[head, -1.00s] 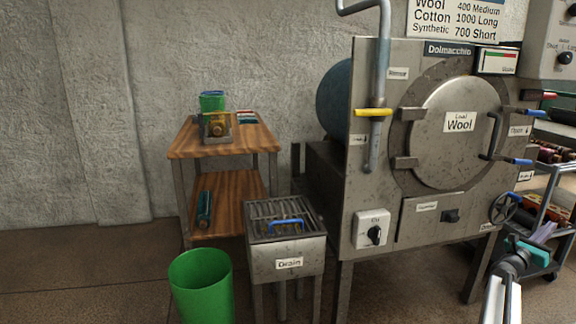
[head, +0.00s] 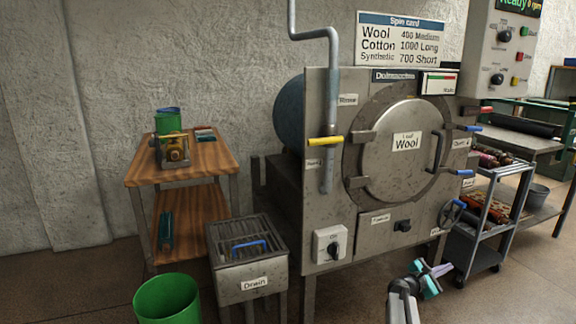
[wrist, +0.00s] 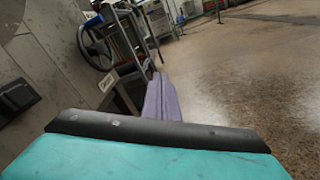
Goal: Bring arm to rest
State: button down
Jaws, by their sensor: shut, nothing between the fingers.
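My gripper (head: 432,274) has teal fingers and is low in front of the steel drum machine (head: 290,200), at the bottom right of the head view. It is shut and empty, apart from the machine's front. In the wrist view a teal finger with a black edge (wrist: 155,135) fills the bottom. A purple piece (wrist: 160,98) shows just beyond it; I cannot tell what it is. The machine's round door (head: 405,165), labelled Wool, is closed.
A handwheel (head: 450,213) is on the machine's lower right, with a wheeled shelf cart (head: 482,232) beside it. A drain box (head: 248,280), a green bin (head: 168,300) and a wooden shelf (head: 205,160) stand left. Open floor lies right in the wrist view (wrist: 240,80).

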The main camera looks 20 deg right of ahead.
jog(key=s+a+f+m+g+y+p, duration=0.1)
jog(key=s+a+f+m+y+p, duration=0.3)
jog(key=a, duration=0.7)
jog(key=s+a+f+m+g+y+p, duration=0.15)
jog(key=s+a+f+p, duration=0.35)
jog(key=a, duration=0.6)
jog(key=s+a+f+m+g+y+p, duration=0.1)
jog(key=s+a+f+m+y+p, duration=0.2)
jog(key=a+f, duration=0.5)
jog(key=s+a+r+m+g+y+p, duration=0.1)
jog(key=s+a+y+p, duration=0.2)
jog(key=s+a, duration=0.4)
jog(key=s+a+r+m+g+y+p, duration=0.2)
jog(key=s+a+p, duration=0.3)
jog(key=a, duration=1.1)
jog(key=s+a+r+m+g+y+p, duration=0.1)
jog(key=s+a+m+y+p, duration=0.1)
jog(key=s+a, duration=0.7)
jog(key=a+y+p, duration=0.1)
jog(key=a+p, duration=0.1)
jog(key=shift+s+a+r+g+y, duration=0.25)
jog(key=shift+s+a+g+y, duration=0.05)
jog(key=shift+s+g+y, duration=0.05)
